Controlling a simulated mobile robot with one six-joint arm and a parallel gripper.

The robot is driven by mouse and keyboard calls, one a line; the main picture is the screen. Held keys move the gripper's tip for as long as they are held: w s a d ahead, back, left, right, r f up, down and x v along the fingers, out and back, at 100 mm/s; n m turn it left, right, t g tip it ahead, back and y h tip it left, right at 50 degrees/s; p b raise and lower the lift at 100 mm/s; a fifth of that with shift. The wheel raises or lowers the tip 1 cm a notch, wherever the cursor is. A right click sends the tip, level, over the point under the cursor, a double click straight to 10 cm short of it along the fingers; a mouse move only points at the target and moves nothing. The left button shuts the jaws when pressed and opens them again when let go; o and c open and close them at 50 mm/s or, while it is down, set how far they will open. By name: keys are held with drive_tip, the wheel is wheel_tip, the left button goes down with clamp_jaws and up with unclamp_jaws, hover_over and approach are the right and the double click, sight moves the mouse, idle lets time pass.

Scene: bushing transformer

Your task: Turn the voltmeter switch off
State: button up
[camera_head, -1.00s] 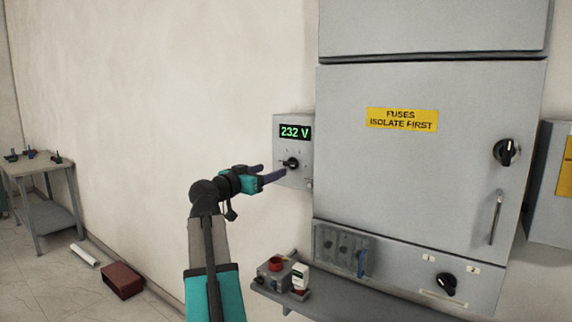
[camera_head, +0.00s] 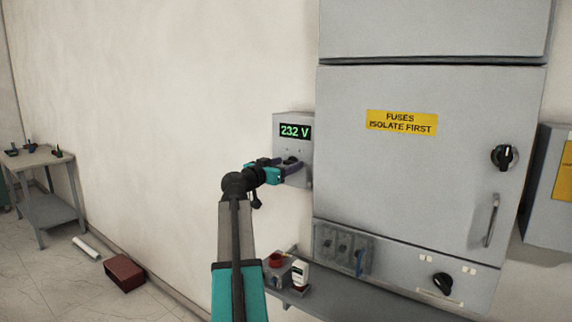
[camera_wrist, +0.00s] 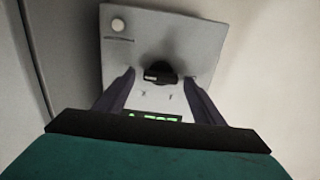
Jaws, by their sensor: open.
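The voltmeter (camera_head: 294,119) is a small grey box on the wall, left of the large cabinet. Its green display (camera_head: 295,132) reads 232 V. Its black rotary switch (camera_head: 292,160) sits below the display, partly hidden by my gripper (camera_head: 287,167) in the head view. In the wrist view the black switch (camera_wrist: 159,74) lies between and just beyond the fingertips of my gripper (camera_wrist: 159,78), on the panel seen upside down. The fingers are open, one on each side of the switch, with gaps visible. The display (camera_wrist: 155,117) is mostly covered by the gripper body.
The grey cabinet (camera_head: 420,185) with a yellow fuse label (camera_head: 402,121) stands right of the voltmeter. A shelf (camera_head: 330,303) below holds a red-topped item (camera_head: 276,260) and a white device (camera_head: 299,275). A side table (camera_head: 45,160) and a dark red box (camera_head: 124,273) are at left.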

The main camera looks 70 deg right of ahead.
drive_tip(key=shift+c, duration=0.3)
drive_tip(key=c, duration=1)
